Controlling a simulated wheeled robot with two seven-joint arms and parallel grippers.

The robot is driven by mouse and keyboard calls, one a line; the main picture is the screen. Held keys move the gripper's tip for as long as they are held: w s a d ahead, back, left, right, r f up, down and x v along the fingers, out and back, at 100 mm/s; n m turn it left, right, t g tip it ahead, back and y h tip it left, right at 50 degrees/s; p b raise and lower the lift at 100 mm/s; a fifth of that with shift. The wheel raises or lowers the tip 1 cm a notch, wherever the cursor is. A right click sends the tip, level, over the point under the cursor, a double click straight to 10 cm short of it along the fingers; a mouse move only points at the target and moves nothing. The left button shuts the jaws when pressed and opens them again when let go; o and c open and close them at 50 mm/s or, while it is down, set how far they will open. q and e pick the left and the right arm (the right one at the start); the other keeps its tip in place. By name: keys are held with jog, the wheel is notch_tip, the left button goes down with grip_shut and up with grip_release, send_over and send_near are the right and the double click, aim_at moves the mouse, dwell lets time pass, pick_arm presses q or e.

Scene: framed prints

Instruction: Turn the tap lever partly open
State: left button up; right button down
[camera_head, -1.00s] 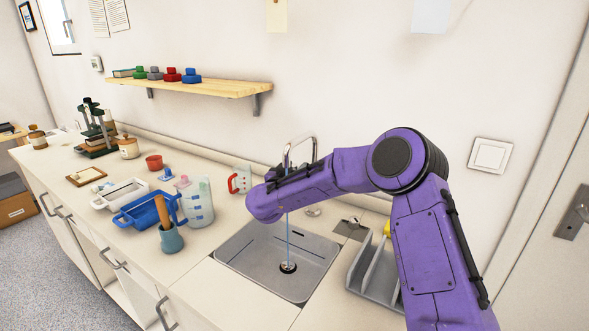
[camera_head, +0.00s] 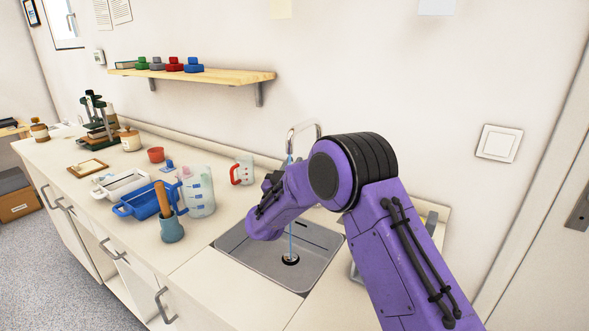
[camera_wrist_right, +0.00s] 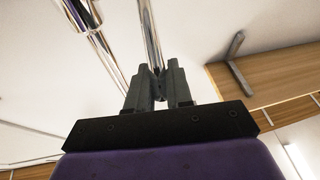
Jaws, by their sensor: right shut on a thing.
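The chrome tap (camera_head: 303,127) stands behind the sink, its arched spout showing above my right arm. A thin blue stream of water (camera_head: 291,225) falls from it to the drain. The tap's lower part and lever are hidden by my arm in the head view. My right gripper (camera_wrist_right: 158,78) is shut at the tap in the wrist view, its fingers close around a small part that I take to be the lever, mostly hidden between them. The chrome pipe (camera_wrist_right: 149,35) rises just beyond the fingertips. My left gripper is not in view.
The grey sink (camera_head: 265,268) lies below my right arm. A clear measuring jug (camera_head: 198,195), a red-handled jug (camera_head: 242,171), a blue basket (camera_head: 140,207) and a grey pot with a wooden handle (camera_head: 171,229) stand to the left. A shelf (camera_head: 210,81) hangs above.

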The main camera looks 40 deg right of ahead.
jog(key=shift+f, duration=0.1)
jog(key=c, duration=1.1)
grip_release()
jog(key=shift+a, duration=0.1)
jog(key=shift+s+a+f, duration=0.15)
jog(key=shift+a, duration=0.1)
jog(key=s+a+b, duration=0.1)
jog(key=s+a, duration=0.5)
jog(key=a, duration=0.6)
jog(key=shift+s+a+f+b, duration=0.3)
jog(key=shift+s, duration=0.05)
